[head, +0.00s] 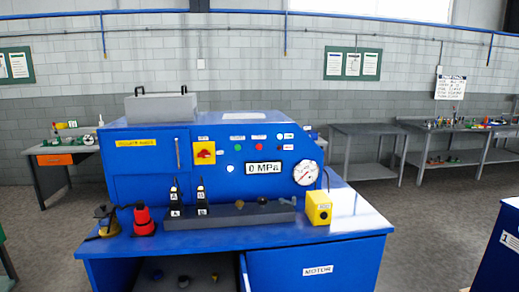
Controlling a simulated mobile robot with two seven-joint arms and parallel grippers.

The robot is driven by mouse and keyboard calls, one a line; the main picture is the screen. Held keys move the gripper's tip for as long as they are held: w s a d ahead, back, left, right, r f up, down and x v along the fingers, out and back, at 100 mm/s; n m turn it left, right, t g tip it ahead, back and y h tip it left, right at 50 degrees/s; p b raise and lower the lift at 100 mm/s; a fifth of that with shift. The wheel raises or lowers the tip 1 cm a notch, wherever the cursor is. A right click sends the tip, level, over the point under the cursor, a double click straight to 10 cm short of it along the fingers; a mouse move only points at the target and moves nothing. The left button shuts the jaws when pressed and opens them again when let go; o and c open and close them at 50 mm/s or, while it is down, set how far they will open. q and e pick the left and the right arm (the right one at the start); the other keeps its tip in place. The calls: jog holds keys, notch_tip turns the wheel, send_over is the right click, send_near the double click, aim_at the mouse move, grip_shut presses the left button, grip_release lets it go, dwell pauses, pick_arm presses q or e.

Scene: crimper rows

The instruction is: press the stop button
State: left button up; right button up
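A blue crimper machine (215,130) stands in the middle of the head view. Its front panel has a small round green button (238,147) and a red-looking button (260,146) to the right of it, each under a small label. The labels are too small to read, so I cannot tell for sure which button is stop. Several small lamps or buttons sit further right. A display (263,168) below reads 0 MPa. Neither of my grippers is in view.
A red and yellow rotary switch (204,152) is left of the buttons, a gauge (306,173) to the right. The blue bench (350,222) holds a yellow box (318,208), a grey block (235,215), black levers and a red item (143,222).

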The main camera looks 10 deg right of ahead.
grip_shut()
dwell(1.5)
